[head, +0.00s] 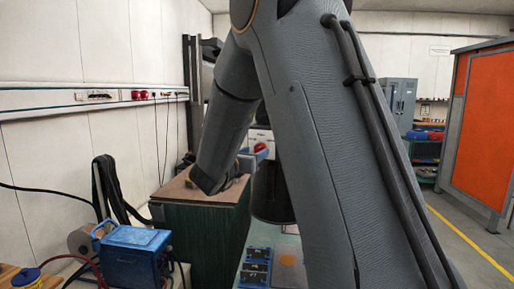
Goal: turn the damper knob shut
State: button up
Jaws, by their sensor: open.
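My arm fills the middle of the head view, and its forearm reaches down to just above the brown top of a green cabinet (205,225). My gripper's fingers cannot be made out; the arm's lower end hides that area. A small red part (260,148) on a blue-grey fitting shows just right of my wrist, partly behind my arm. I cannot tell whether it is the damper knob or how it is turned. No other damper knob can be made out.
A blue welding box (133,254) with cables stands at lower left, in front of the cabinet. A wall rail (95,97) with red sockets runs along the left wall. An orange panel (486,128) stands at right. The floor beside its yellow line is clear.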

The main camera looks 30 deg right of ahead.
aim_at(259, 149)
jog(key=shift+p+x, duration=0.3)
jog(key=shift+x, duration=0.85)
jog(key=c, duration=1.1)
jog(key=shift+o, duration=0.2)
